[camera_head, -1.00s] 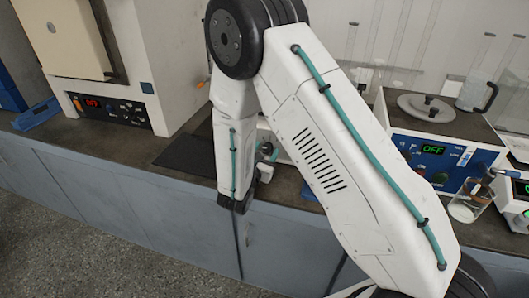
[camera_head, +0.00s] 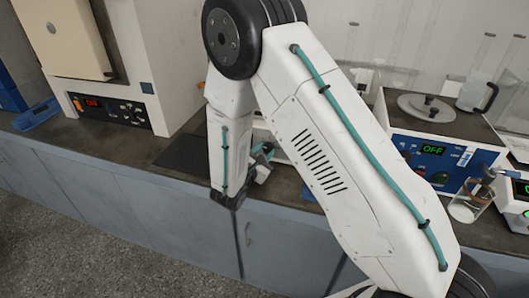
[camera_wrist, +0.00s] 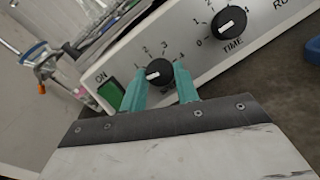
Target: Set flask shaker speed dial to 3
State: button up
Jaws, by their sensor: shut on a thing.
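The speed dial (camera_wrist: 158,72) is a small black round knob with a white pointer line on the pale panel of the shaker, in the wrist view. Numbers 1 to 4 arc above it. The pointer line lies slanted, nearly level across the picture; which number it marks is unclear. My gripper (camera_wrist: 160,82) has its teal fingers on both sides of the knob, shut on it. The left finger hides part of the scale, and the label below is mostly covered. In the head view my gripper (camera_head: 262,153) shows small beside my forearm; the dial is hidden there.
A larger TIME dial (camera_wrist: 230,22) sits right of the speed dial. A green ON switch (camera_wrist: 111,92) is close to the left finger. In the head view a blue-panelled device (camera_head: 432,160) reading OFF and a beaker (camera_head: 466,208) stand at the right.

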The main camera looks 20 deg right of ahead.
jog(key=m+g, duration=0.1)
jog(key=m, duration=0.2)
jog(key=m+g, duration=0.1)
jog(key=m, duration=0.2)
jog(key=shift+w+a+r+m, duration=0.1)
jog(key=shift+w+r+m, duration=0.05)
jog(key=shift+m, duration=0.15)
jog(key=m+g, duration=0.1)
jog(key=m, duration=0.3)
jog(key=m+g, duration=0.1)
jog(key=m, duration=0.1)
jog(key=shift+w+r+m+g, duration=0.1)
jog(key=shift+r+m+g, duration=0.2)
jog(key=shift+m, duration=0.1)
jog(key=m+y, duration=0.1)
jog(key=m, duration=0.1)
jog(key=m+g+y, duration=0.1)
jog(key=m, duration=0.2)
jog(key=shift+r+m, duration=0.15)
jog(key=shift+m, duration=0.15)
jog(key=m, duration=0.1)
jog(key=m+y, duration=0.1)
jog(key=m, duration=0.1)
jog(key=m+y, duration=0.1)
jog(key=shift+d+r+m, duration=0.1)
jog(key=shift+d+m, duration=0.15)
jog(key=shift+m, duration=0.05)
jog(key=shift+y, duration=0.4)
jog(key=o, duration=1)
jog(key=shift+c, duration=0.2)
